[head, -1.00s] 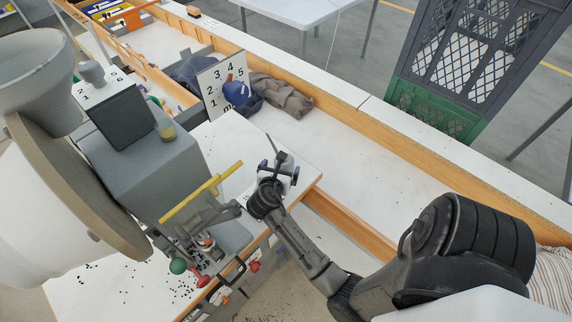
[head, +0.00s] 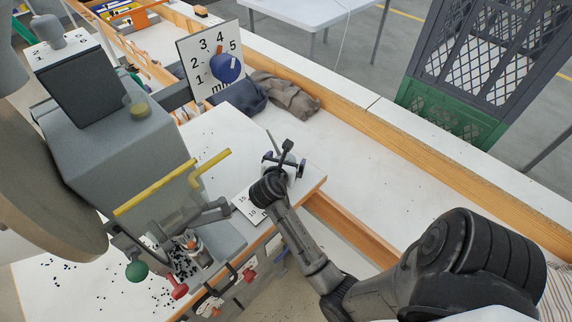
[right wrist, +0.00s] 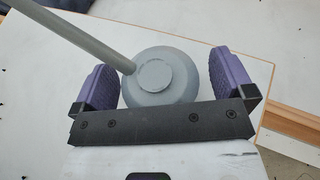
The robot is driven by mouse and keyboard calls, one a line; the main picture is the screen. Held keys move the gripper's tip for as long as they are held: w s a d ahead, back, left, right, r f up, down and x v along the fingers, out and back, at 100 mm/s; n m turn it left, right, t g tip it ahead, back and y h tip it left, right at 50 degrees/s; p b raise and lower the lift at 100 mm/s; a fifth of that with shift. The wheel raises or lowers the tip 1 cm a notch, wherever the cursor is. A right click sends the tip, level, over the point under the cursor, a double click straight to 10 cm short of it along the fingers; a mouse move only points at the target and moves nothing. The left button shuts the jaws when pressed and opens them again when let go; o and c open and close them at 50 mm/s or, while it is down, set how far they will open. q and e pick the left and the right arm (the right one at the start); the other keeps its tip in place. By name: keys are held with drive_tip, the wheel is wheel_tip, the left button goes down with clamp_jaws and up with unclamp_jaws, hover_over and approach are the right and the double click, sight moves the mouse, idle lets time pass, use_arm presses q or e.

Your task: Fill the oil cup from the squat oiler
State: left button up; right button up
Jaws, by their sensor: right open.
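The squat oiler (right wrist: 160,76) is a round grey can with a flat cap and a long thin spout slanting to the upper left in the right wrist view. It stands on the white bench top near its right corner. My right gripper (head: 285,165) is open, with one purple finger pad on each side of the oiler (right wrist: 164,84); a narrow gap shows at the right pad, and contact at the left pad is unclear. In the head view the gripper mostly hides the oiler. A small clear cup with yellowish oil (head: 137,104), seemingly the oil cup, is on the grey press (head: 125,150).
A dial board (head: 211,62) numbered 1 to 5 stands behind the press. A yellow handle bar (head: 155,190) and green and red knobs (head: 137,271) are at the press front. Dark cloths (head: 280,95) lie beyond. A numbered card (head: 246,203) lies beside my right gripper.

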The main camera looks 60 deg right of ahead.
drive_tip(key=c, duration=1)
drive_tip(key=shift+c, duration=0.4)
drive_tip(key=shift+r, duration=0.15)
